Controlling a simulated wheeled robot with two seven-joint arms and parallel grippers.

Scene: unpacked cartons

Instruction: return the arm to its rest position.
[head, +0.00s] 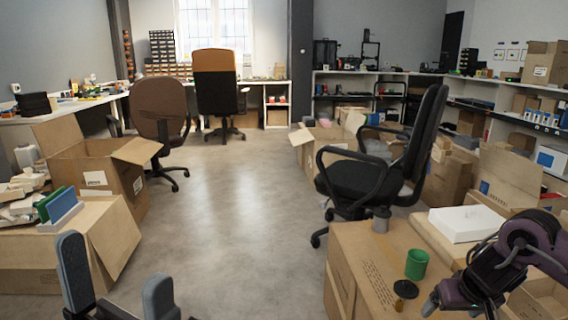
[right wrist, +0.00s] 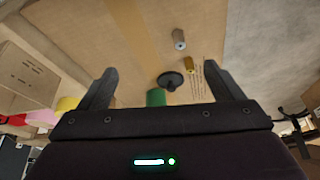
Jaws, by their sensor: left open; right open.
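My left gripper (head: 117,286) shows at the bottom left of the head view, its two grey fingers apart with nothing between them. My right gripper (head: 460,303) is at the lower right of the head view on its dark purple arm, beside the cartons. In the right wrist view its two black fingers (right wrist: 159,70) stand wide apart and grip nothing. Beyond them on a carton top are a green cup (right wrist: 156,97), a dark round object (right wrist: 170,80), a small brass-coloured piece (right wrist: 190,65) and a grey cylinder (right wrist: 179,38).
The carton (head: 375,252) below my right arm carries the green cup (head: 416,264) and grey cylinder (head: 381,219). A white box (head: 467,223) lies close behind the arm. A black office chair (head: 375,180) stands beyond. Open cartons (head: 88,240) stand left. The middle floor (head: 235,190) is clear.

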